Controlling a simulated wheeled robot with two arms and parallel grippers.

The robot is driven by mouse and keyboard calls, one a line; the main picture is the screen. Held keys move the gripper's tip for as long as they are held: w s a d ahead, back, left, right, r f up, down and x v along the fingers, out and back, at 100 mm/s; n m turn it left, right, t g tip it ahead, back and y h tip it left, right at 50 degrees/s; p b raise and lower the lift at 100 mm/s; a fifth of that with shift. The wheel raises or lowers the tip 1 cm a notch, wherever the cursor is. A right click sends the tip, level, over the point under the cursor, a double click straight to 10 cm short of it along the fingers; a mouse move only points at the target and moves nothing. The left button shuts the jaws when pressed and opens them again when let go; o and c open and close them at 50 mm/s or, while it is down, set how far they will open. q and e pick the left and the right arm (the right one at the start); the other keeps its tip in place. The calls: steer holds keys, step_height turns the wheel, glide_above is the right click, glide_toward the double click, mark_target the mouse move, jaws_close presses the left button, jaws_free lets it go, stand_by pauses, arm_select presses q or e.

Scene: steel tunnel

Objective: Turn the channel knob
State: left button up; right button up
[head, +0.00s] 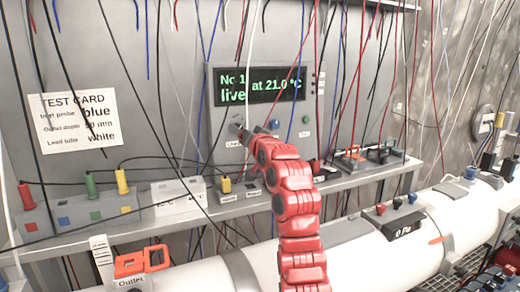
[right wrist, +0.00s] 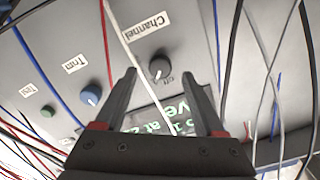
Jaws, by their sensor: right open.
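The channel knob (right wrist: 160,68) is a dark round knob on a grey panel, beside a white "Channel" label (right wrist: 147,29) in the right wrist view. My right gripper (right wrist: 156,66) is open. Its two dark fingertips lie to either side of the knob in that view, with gaps to both. I cannot tell how deep they reach or whether they touch the panel. In the head view my right gripper (head: 242,131) is at the panel's lower left and mostly hides the knob. The display (head: 262,87) reads "No 1 at 21.0 °C live". My left gripper is not in view.
A blue Trim knob (right wrist: 91,96) and a green Test button (right wrist: 47,110) are beside the channel knob. Loose wires hang before the panel, and a white one (right wrist: 133,58) passes close to the fingers. A shelf (head: 250,204) with boxes and plugs runs below.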

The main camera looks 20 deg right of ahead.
steer(key=s+b, duration=0.4)
steer(key=s, duration=0.9)
steer(key=shift+s+d, duration=0.25)
steer(key=shift+s, duration=0.15)
